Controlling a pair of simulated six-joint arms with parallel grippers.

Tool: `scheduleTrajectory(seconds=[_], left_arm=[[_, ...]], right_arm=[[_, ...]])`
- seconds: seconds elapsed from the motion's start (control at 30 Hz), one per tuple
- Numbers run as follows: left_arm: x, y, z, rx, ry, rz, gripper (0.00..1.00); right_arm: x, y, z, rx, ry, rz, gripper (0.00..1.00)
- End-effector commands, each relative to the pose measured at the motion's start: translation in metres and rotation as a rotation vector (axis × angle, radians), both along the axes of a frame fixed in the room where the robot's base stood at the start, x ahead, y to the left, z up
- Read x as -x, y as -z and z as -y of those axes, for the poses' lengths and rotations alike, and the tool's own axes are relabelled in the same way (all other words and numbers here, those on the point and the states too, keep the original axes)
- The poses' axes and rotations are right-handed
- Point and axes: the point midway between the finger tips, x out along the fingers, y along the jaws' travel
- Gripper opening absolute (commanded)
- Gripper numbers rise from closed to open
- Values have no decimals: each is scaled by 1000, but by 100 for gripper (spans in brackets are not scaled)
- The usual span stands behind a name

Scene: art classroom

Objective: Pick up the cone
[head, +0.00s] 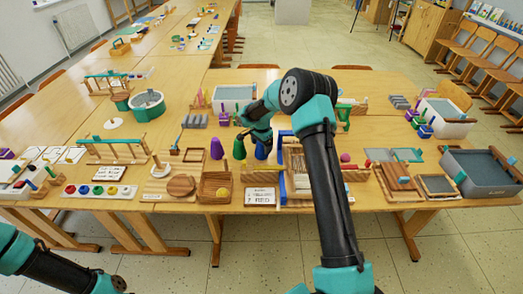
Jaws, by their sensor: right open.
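A row of small upright, rounded cone-like pieces stands near the front middle of the table: a purple cone (217,149), a dark green cone (239,150) and a blue cone (261,152). My right arm reaches over the table from the lower right and bends down toward this row. My right gripper (250,138) is open, just above and behind the green and blue cones. Its fingertips are small and partly hidden, so I cannot tell whether they touch a cone. Part of my left arm shows at the lower left, but its gripper is not in view.
A wooden frame (298,178) stands to the right. A grey bin (482,171) sits at the right end.

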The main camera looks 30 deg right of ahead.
Motion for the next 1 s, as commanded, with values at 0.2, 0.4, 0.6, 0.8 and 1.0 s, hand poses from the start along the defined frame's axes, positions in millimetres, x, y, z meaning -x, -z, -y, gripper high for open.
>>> scheduleTrajectory(seconds=[0.2,0.4,0.6,0.8,1.0], left_arm=[[0,0,0,0,0,0,43],[0,0,0,0,0,0,43],[0,0,0,0,0,0,43],[0,0,0,0,0,0,43],[0,0,0,0,0,0,43]], right_arm=[[0,0,0,0,0,0,83],[0,0,0,0,0,0,68],[0,0,0,0,0,0,48],[0,0,0,0,0,0,29],[0,-1,0,0,0,0,25]])
